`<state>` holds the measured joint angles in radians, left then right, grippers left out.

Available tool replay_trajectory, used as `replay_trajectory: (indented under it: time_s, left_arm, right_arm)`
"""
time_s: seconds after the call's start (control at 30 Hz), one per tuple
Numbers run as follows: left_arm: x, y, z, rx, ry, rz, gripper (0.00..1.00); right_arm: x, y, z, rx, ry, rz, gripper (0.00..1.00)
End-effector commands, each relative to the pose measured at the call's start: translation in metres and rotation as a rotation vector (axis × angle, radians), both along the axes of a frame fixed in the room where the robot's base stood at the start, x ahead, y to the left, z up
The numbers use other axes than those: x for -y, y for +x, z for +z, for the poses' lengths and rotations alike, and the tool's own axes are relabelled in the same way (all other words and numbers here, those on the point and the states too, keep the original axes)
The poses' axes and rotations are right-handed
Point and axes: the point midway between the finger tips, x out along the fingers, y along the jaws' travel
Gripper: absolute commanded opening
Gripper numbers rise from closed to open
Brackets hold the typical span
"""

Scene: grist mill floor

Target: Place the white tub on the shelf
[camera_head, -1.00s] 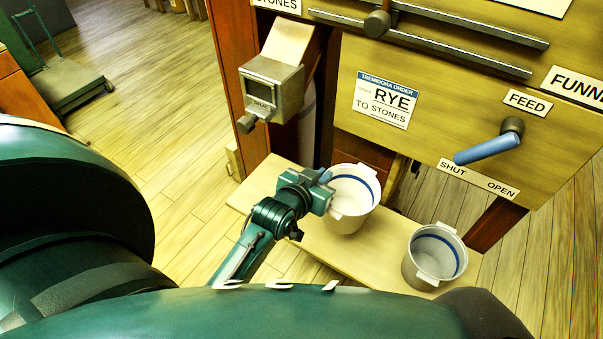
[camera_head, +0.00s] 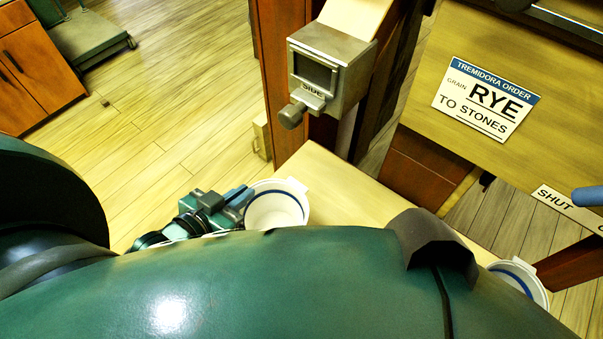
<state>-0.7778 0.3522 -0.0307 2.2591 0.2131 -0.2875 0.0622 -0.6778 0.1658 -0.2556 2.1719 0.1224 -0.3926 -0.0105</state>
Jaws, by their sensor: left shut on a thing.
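The white tub (camera_head: 278,210) has a blue band inside its rim and shows at the lower middle. My left gripper (camera_head: 238,203) is shut on the tub's left side. My own green body hides the tub's lower part, so I cannot tell whether its base touches the pale wooden shelf (camera_head: 350,195) behind and to the right of it. A second tub (camera_head: 526,276), also pale with a blue band, stands at the lower right, partly hidden by my body. My right gripper is not in view.
A metal spout box (camera_head: 328,68) with a knob juts out above the shelf's far end. A wooden panel with a RYE order card (camera_head: 487,98) and a blue handle (camera_head: 588,196) is at the right. Open plank floor (camera_head: 175,105) lies to the left.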

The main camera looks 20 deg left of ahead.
Motion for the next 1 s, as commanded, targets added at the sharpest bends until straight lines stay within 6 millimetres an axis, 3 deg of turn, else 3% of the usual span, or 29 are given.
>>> replay_trajectory:
  time_s: [0.17,0.73,0.9,1.0]
  left_arm:
    - [0.004,0.004,0.000,0.002,-0.010,-0.010,0.00]
    - [0.038,0.138,0.001,0.002,-0.009,-0.009,0.00]
    - [0.046,0.163,0.000,0.000,-0.008,-0.011,0.00]
    - [0.047,0.169,-0.001,-0.002,-0.008,-0.011,0.00]
  right_arm:
    - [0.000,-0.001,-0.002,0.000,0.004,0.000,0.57]
    - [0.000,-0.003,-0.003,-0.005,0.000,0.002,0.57]
    - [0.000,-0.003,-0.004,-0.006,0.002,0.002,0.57]
    - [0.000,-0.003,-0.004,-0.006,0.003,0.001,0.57]
